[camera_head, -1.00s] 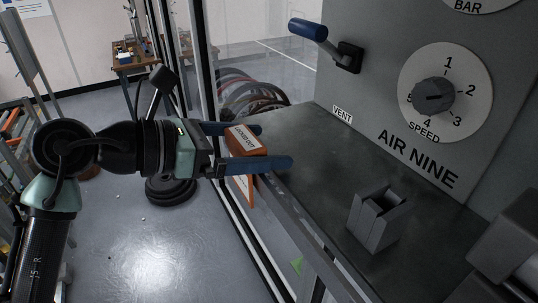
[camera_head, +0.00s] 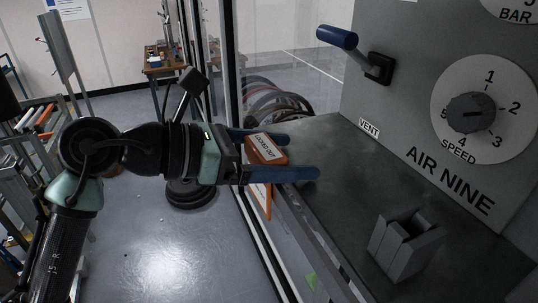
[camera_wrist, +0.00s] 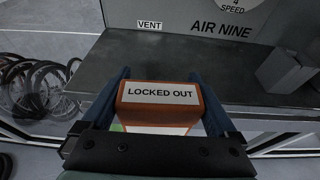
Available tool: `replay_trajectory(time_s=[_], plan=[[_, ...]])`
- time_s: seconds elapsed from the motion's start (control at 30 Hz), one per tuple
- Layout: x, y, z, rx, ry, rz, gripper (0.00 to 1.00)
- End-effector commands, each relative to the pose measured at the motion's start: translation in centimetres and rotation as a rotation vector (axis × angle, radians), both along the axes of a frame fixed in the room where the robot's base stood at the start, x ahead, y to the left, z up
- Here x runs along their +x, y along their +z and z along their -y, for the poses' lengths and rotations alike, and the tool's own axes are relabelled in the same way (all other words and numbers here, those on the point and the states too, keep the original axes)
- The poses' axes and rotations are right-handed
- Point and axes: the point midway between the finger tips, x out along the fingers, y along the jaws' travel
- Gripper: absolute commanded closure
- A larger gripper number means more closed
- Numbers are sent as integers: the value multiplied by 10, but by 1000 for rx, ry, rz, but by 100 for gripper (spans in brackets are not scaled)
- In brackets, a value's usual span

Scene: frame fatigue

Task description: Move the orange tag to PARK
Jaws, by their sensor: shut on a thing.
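The orange tag (camera_head: 267,149) has a white label reading "LOCKED OUT". It is between the two blue fingers of my gripper (camera_head: 296,157), which is shut on it. In the wrist view the tag (camera_wrist: 158,101) sits between the fingers of my gripper (camera_wrist: 165,95), label facing the camera. A lower orange-edged white part of the tag hangs below the fingers. The tag is at the near edge of the dark shelf (camera_head: 335,185); whether it touches the edge I cannot tell. No PARK marking is legible in either view.
A grey slotted holder (camera_head: 404,244) stands on the shelf, also at right in the wrist view (camera_wrist: 287,70). The AIR NINE panel has a SPEED dial (camera_head: 471,112) and a blue-handled VENT lever (camera_head: 338,37). The shelf's middle is clear.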

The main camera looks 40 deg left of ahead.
Motion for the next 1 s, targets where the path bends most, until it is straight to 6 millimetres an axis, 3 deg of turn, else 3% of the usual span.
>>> replay_trajectory(time_s=[0.17,0.6,1.0], plan=[[1,11,0,4,-1,2,60],[1,88,0,2,-1,1,60],[0,100,0,-1,0,0,60]])
